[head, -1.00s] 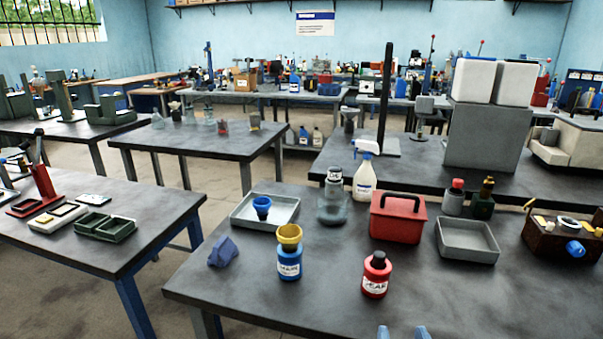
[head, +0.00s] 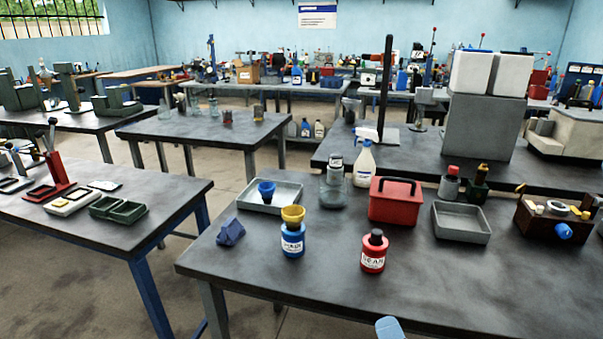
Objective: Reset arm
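One light blue gripper fingertip (head: 389,327) shows at the bottom edge, right of centre, over the front of the near table. I take it to be my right gripper; its other finger and arm are out of frame. My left gripper is not in view. A blue bottle (head: 292,242) with a white label stands upright, with a yellow funnel (head: 293,214) on its top. A red bottle (head: 373,258) with a black cap stands to its right. Both are apart from the fingertip. A blue funnel (head: 266,190) stands at the grey tray (head: 287,191) behind them.
The near table (head: 440,285) is bare along its front. A dark blue crumpled cloth-like piece (head: 231,232) lies left. A brown box (head: 545,222) stands right.

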